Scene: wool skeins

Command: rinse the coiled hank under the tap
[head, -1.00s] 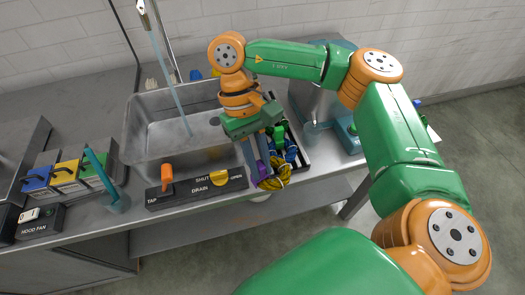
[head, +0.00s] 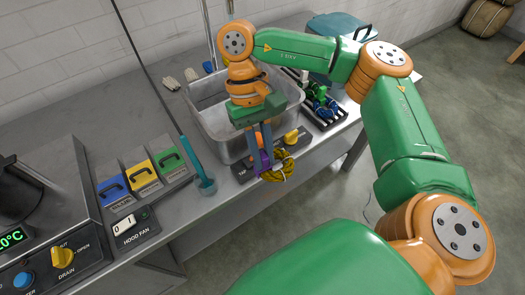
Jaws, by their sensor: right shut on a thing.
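My right gripper (head: 268,163) is shut on a yellow coiled hank (head: 280,170) with a purple part at the jaws. It holds the hank in front of the steel sink (head: 208,129), over the tap and drain panel (head: 242,173). The yellow drain knob (head: 291,137) shows just beside the gripper. The tap lever is hidden behind the gripper. The upright tap pipe (head: 207,35) stands behind the sink, and my arm covers much of the basin, so any water there cannot be seen. My left gripper is not in view.
A dark rack (head: 335,122) with blue and green hanks (head: 322,103) stands right of the sink. Blue, yellow and green boxes (head: 142,176) and a hood fan switch (head: 130,226) sit further left.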

